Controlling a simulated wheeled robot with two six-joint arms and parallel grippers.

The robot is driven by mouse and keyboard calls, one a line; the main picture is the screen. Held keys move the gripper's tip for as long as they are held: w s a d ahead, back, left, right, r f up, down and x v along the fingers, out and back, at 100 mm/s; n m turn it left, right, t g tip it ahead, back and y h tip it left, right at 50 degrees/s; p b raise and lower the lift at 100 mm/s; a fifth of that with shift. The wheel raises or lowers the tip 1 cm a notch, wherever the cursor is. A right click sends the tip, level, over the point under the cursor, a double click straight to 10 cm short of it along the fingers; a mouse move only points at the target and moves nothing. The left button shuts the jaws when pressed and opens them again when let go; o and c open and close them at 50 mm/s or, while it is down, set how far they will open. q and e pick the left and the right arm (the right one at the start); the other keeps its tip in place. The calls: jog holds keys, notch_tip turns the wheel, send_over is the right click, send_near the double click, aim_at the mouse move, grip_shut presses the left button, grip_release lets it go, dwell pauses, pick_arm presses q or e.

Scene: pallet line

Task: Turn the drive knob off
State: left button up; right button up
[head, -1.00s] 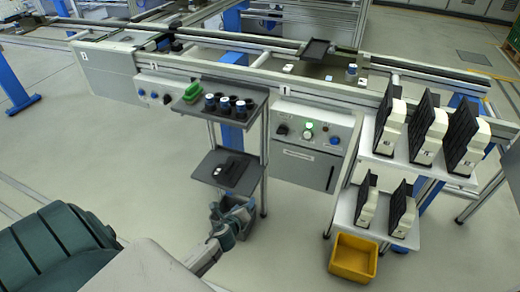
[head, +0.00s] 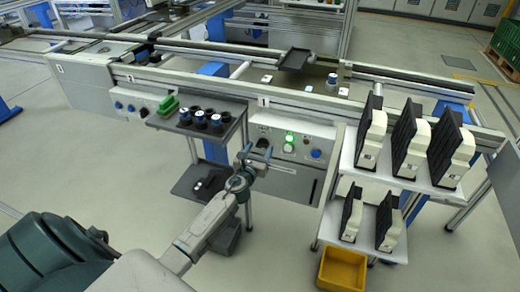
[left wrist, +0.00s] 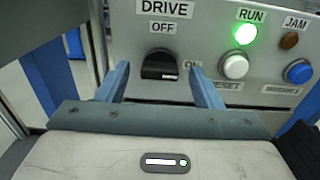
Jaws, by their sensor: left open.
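The black drive knob (left wrist: 160,65) is on the grey control panel (left wrist: 215,25), below the DRIVE and OFF labels and left of the ON label. Its exact pointing is hard to tell. My left gripper (left wrist: 159,72) is open, with one finger on each side of the knob in the picture. I cannot tell whether the fingertips touch it. In the head view the left gripper (head: 257,153) is in front of the panel and partly hides the knob area. The green RUN lamp (left wrist: 245,34) is lit. My right gripper is not in view.
Right of the knob are a white reset button (left wrist: 235,66), a brown JAM lamp (left wrist: 290,40) and a blue button (left wrist: 299,72). A shelf with dark cups (head: 215,122) stands close left of my gripper. A rack with black-and-white units (head: 410,145) is to the right.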

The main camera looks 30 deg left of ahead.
pick_arm(q)
jog(key=shift+w+a, duration=0.15)
jog(key=shift+w, duration=0.4)
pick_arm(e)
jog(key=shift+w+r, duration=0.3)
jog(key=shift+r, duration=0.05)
pick_arm(q)
jog(key=c, duration=1)
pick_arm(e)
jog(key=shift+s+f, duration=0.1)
